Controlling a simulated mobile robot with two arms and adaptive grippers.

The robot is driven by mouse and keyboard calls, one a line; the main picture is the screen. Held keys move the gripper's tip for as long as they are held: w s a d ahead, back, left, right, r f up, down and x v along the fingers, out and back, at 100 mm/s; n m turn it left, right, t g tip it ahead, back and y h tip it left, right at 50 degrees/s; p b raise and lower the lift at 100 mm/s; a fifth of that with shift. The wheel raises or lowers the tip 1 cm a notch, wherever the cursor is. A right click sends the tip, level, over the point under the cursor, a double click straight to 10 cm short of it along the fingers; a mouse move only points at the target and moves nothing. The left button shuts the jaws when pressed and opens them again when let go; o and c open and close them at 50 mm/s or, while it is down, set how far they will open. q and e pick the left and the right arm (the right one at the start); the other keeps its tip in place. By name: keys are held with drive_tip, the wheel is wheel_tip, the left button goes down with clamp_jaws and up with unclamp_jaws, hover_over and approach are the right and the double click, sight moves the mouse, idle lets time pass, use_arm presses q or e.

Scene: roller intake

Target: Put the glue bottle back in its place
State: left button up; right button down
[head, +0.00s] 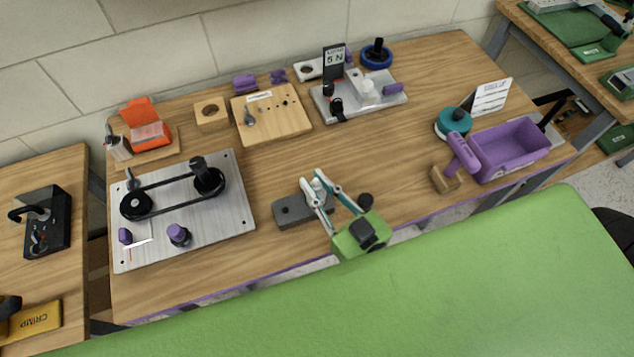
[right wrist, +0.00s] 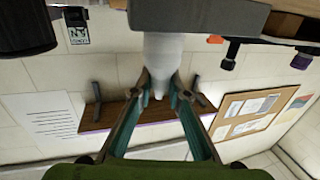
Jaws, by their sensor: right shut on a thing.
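The white glue bottle (right wrist: 162,55) is between the fingertips of my right gripper (head: 317,186), which is shut on it. In the right wrist view, which is upside down, the gripper (right wrist: 160,85) holds it near its narrow nozzle end. The bottle's wide end meets a dark grey block (head: 292,212), so it stands upright at the block; the block also shows in the right wrist view (right wrist: 200,15). I cannot tell how deep the bottle sits in it. In the head view the fingers mostly cover the bottle. My left gripper is not in view.
A metal plate with a belt drive (head: 232,225) lies to the left. A wooden board (head: 288,128) and a grey fixture (head: 325,105) are behind. The bench middle is clear.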

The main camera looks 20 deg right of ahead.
drive_tip(key=shift+f+b, duration=0.8)
drive_tip(key=shift+f, duration=0.4)
drive_tip(key=c, duration=2.3)
unclamp_jaws()
drive_tip(key=shift+r, duration=0.1)
drive_tip(key=shift+r+p, duration=1.5)
drive_tip(key=shift+p, duration=0.5)
drive_tip(key=o, duration=0.6)
